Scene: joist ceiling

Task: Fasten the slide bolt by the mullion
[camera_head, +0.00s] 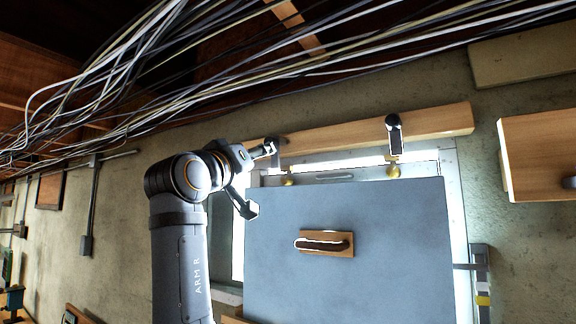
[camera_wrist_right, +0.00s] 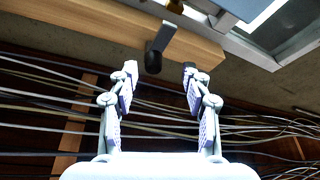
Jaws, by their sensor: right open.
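My right gripper (camera_head: 261,179) is open and empty in the head view, its fingers spread near the left end of a wooden beam (camera_head: 440,121). A dark-ended metal fitting (camera_head: 394,134) hangs on the beam toward its right, with a brass knob (camera_head: 394,171) below it. A second fitting, partly hidden, is beside my upper finger, above another brass knob (camera_head: 288,182). In the wrist view, my open fingers (camera_wrist_right: 160,70) point toward the beam (camera_wrist_right: 90,20) and a dark-tipped fitting (camera_wrist_right: 157,46), apart from it. I cannot tell which part is the slide bolt. My left gripper is out of view.
A blue-grey panel (camera_head: 350,215) with a dark handle (camera_head: 323,244) on a wooden plate covers much of the bright window. A metal fitting with a yellow part (camera_head: 482,290) is at its right. Loose cables (camera_head: 200,75) run overhead. A wooden box (camera_head: 540,155) juts out at right.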

